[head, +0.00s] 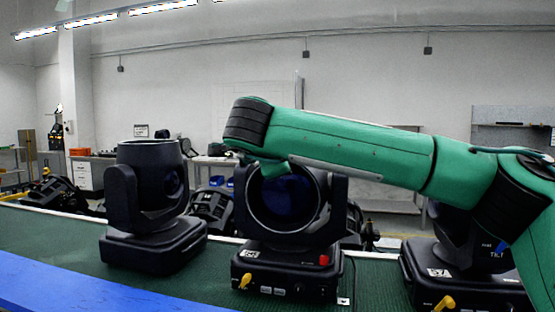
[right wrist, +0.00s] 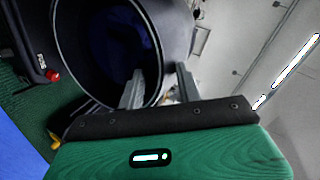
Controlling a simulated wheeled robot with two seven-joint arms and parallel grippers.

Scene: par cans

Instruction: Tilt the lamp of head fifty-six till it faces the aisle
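Head fifty-six appears to be the middle black lamp unit; the label on its base (head: 287,275) is too small to read surely. Its round lamp barrel (head: 287,212) sits in the yoke with the dark blue lens towards me. My right arm reaches in from the right, ending above the barrel, and hides its top. In the right wrist view the barrel (right wrist: 70,60) fills the upper left. My right gripper (right wrist: 160,84) is open, one finger in front of the lens opening and one beyond the rim. Contact is unclear. My left gripper is out of view.
A lamp unit (head: 152,200) stands left with its barrel pointing up. Another (head: 460,270), labelled 57, stands right, partly behind my arm. All stand on a green-topped bench (head: 80,240) with a blue front strip (head: 60,290). Yellow and red parts stick out from the middle base.

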